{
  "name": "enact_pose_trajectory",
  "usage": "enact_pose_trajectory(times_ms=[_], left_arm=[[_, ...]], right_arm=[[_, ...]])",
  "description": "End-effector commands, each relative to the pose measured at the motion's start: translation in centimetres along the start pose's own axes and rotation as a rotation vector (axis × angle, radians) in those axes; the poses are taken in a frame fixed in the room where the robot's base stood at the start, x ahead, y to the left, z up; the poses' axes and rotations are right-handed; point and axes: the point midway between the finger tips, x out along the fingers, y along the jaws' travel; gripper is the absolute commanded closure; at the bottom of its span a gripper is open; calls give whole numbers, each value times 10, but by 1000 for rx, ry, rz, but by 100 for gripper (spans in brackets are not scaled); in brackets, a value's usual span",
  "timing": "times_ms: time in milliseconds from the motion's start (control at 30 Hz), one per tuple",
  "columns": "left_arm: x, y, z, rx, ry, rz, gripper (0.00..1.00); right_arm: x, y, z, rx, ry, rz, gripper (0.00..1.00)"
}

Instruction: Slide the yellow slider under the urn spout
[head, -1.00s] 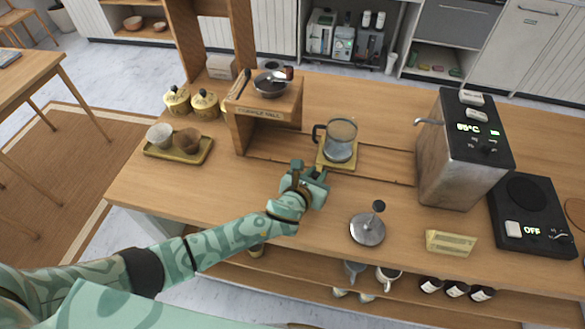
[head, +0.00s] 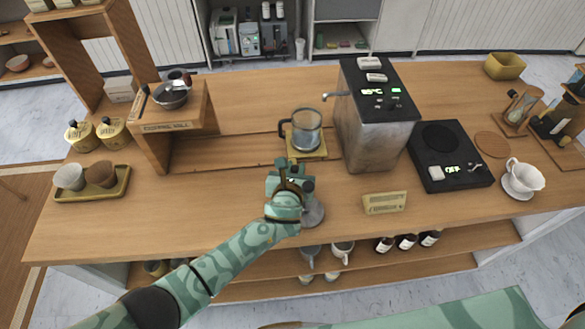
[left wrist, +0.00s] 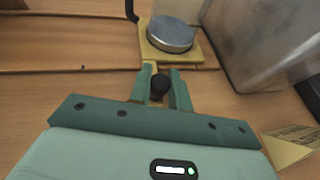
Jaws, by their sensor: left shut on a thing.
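The yellow slider (head: 321,155) sits on the counter track with a glass carafe (head: 307,132) on it. The metal urn (head: 378,130) stands to its right, and its spout (head: 331,96) points left. The carafe is a little left of the spout tip. My left gripper (head: 290,172) is at the slider's front edge, shut on its handle. In the left wrist view, the gripper's fingers (left wrist: 160,74) flank a black knob (left wrist: 160,86) by the slider's plate (left wrist: 198,52). The carafe's grey base shows on the plate. My right gripper is not in view.
A metal plunger lid (head: 314,214) lies partly hidden behind my left gripper. A yellow card holder (head: 384,203) stands in front of the urn, and a black scale (head: 450,158) is right of it. The wooden mill stand (head: 158,152) is left; the track between is clear.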

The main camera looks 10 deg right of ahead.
Motion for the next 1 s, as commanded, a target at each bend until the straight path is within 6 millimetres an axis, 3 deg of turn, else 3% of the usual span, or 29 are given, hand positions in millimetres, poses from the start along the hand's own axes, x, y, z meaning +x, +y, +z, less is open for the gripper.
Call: enact_pose_trajectory(times_ms=[167, 200, 267, 767, 1000], left_arm=[[0, 0, 0, 1, 0, 1, 100], [0, 0, 0, 1, 0, 1, 72], [0, 0, 0, 1, 0, 1, 59], [0, 1, 0, 0, 0, 0, 59], [-4, 17, -1, 1, 0, 1, 59]], right_arm=[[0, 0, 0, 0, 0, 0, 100], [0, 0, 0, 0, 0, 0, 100], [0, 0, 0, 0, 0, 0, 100], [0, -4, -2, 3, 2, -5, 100], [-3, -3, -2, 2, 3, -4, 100]])
